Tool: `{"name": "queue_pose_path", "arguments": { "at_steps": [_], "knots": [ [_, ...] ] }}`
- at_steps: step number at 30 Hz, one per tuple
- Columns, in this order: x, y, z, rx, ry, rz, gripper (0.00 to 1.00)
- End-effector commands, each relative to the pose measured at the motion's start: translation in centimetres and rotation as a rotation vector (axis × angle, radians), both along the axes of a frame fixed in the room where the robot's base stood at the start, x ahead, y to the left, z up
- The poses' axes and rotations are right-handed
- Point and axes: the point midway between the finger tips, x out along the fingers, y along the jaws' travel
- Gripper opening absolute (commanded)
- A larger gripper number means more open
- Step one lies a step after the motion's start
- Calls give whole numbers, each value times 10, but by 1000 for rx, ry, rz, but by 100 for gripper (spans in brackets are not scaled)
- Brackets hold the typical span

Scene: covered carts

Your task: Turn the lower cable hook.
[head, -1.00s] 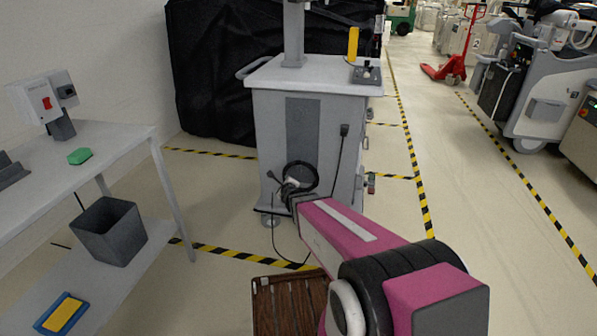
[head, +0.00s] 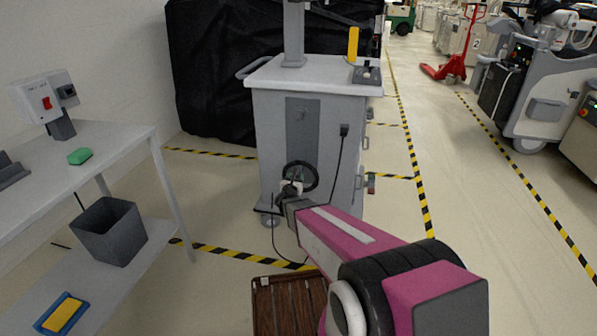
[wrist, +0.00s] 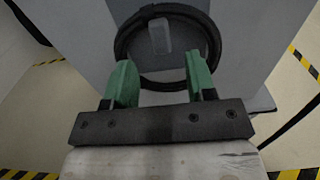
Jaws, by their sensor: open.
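The grey cart (head: 340,105) stands ahead with a dark panel (head: 302,140) on its near face. A black cable coil (head: 317,180) hangs low on that panel. In the wrist view the coil (wrist: 213,45) forms a ring around a light grey upright block (wrist: 160,35), which looks like the lower hook. My gripper (wrist: 160,82) is open and empty, its green fingers spread left and right below the block. The fingertips overlap the ring's lower part in the picture; I cannot tell whether they touch it. In the head view my gripper (head: 291,186) partly covers the coil.
A black plug (head: 344,130) with a hanging cable is on the cart's right side. A white table (head: 120,140) with a grey bin (head: 108,231) on its lower shelf stands at left. A brown slatted crate (head: 290,305) is on the floor near me.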

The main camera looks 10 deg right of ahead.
Motion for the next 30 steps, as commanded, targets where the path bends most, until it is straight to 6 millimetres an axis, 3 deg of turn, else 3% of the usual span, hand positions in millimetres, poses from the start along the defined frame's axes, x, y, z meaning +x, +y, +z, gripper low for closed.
{"name": "queue_pose_path", "arguments": {
  "at_steps": [3, 9, 21, 23, 26, 30],
  "knots": [
    [24, -9, -1, -1, -1, -2, 51],
    [53, -21, -1, -1, 0, 0, 51],
    [62, -26, 0, -2, 1, 1, 51],
    [62, -26, 0, -2, 1, 1, 35],
    [62, -26, 0, -2, 1, 1, 2],
    [62, -26, 0, -2, 1, 1, 2]
  ]
}}
